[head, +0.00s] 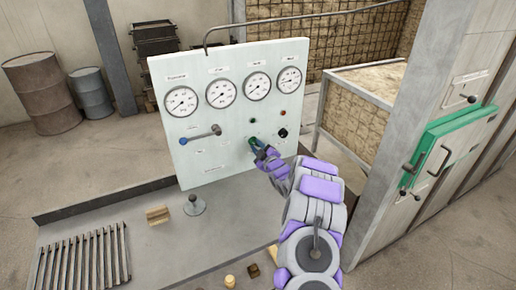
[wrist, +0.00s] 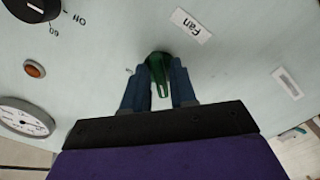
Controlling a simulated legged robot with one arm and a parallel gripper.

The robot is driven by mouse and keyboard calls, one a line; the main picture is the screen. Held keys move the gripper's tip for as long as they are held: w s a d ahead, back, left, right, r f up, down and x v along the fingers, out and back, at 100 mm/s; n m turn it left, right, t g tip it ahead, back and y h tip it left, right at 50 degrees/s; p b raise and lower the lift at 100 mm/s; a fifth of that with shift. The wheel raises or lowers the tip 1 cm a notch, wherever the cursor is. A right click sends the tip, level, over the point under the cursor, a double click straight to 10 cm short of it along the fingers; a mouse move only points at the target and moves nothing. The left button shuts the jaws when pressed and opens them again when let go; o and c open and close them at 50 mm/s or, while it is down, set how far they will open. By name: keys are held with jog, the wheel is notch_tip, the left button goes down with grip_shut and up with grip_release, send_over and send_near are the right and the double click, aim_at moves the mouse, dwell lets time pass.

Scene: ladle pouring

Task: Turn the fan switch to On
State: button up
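The fan switch is a green knob (wrist: 160,72) on the pale panel (head: 215,75), beside a label reading "Fan" (wrist: 191,27) in the wrist view. In the head view the green knob (head: 253,141) is partly covered by my gripper (head: 258,148). In the wrist view my gripper (wrist: 159,90) has its two blue fingers on either side of the knob, close against it. The fingers look closed on the knob, with its pointer end between them. The On and Off marks of this knob are not readable.
Four-gauge row aside, the panel carries a black knob (head: 283,132), a red light (head: 283,113) and a lever (head: 205,134) near the fan switch. A joystick (head: 195,205) and wooden blocks (head: 158,215) are on the grey bench (head: 150,260).

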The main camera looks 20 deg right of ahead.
grip_shut()
jog(key=shift+m+p, duration=0.3)
jog(key=shift+p, duration=0.05)
jog(key=m+p, duration=0.2)
jog(key=p, duration=0.1)
jog(key=shift+r+m, duration=0.1)
jog(key=shift+m, duration=0.2)
jog(key=m+p, duration=0.3)
jog(key=m, duration=0.1)
jog(key=shift+a+p, duration=0.15)
jog(key=shift+p, duration=0.15)
jog(key=m+p, duration=0.3)
jog(key=m, duration=0.3)
jog(key=shift+a, duration=0.1)
jog(key=m+p, duration=0.1)
jog(key=m, duration=0.3)
jog(key=shift+a+m, duration=0.1)
jog(key=shift+m, duration=0.2)
jog(key=shift+p, duration=0.3)
